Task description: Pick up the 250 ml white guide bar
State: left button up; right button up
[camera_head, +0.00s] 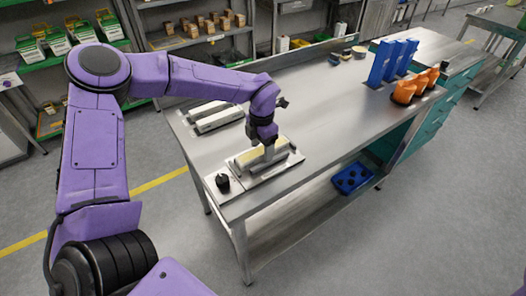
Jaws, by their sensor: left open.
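My left gripper (268,153) points down over a metal plate (283,173) at the near left end of the steel workbench. It is open. A whitish, cream-tinted bar (247,158) lies on the plate beneath and around the fingers. A grey bar (273,167) lies beside it on the near side. I cannot tell whether the fingers touch either bar. Two pale bars (218,120) lie side by side farther back on the bench. No volume marking is readable, so I cannot tell which bar is the 250 ml one. My right gripper is not in view.
A black knob (223,182) stands at the bench's near left corner. Blue upright holders (392,62) and orange parts (409,90) stand at the right end. A blue crate (352,178) sits on the lower shelf. The middle of the benchtop (315,110) is clear.

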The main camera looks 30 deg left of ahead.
pick_arm(q)
jog(key=c, duration=1.1)
grip_shut()
jog(key=shift+r, duration=0.1)
